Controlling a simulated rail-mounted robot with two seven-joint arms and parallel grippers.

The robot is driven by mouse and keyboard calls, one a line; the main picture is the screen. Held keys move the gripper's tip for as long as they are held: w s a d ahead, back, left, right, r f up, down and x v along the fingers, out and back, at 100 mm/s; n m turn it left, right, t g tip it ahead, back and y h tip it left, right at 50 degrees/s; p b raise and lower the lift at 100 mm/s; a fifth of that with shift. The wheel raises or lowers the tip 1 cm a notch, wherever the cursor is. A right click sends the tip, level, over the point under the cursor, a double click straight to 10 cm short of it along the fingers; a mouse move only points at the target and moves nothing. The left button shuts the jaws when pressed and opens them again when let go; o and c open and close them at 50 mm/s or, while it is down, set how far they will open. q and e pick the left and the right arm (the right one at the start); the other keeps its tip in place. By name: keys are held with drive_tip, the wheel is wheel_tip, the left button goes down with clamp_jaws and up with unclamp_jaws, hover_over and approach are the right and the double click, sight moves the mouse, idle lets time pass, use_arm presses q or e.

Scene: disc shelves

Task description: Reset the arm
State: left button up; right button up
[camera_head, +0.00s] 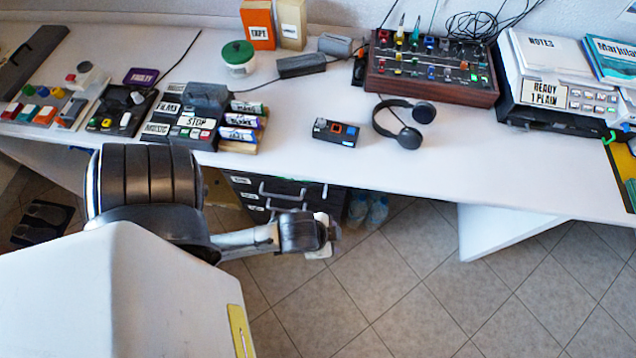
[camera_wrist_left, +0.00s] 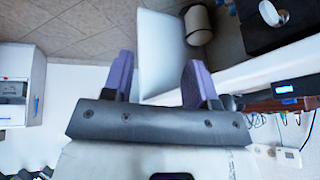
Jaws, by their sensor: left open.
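My left arm comes in from the left in the head view, with its wrist low in front of the desk edge. My left gripper (camera_head: 328,234) hangs over the floor, clear of the desk top. In the left wrist view the two purple fingers of this gripper (camera_wrist_left: 158,78) stand wide apart. Nothing is held between them. A white panel shows behind the gap, apart from the fingers as far as I can tell. My right gripper is in neither view.
Dark drawers (camera_head: 285,190) stand below, beside my gripper in the picture. The tiled floor (camera_head: 400,275) at right is open.

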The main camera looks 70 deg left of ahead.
use_arm(q)
drive_tip(key=s, duration=0.1)
drive_tip(key=s+g, duration=0.1)
drive_tip(key=s+n, duration=0.1)
drive_tip(key=shift+s+d+f+g+h, duration=0.3)
drive_tip(key=shift+s+f+g, duration=0.05)
drive_tip(key=shift+g, duration=0.05)
drive_tip(key=shift+r, duration=0.1)
wheel_tip(320, 180, up, 45)
drive_tip(key=p, duration=4.5)
drive_tip(key=shift+f, duration=0.25)
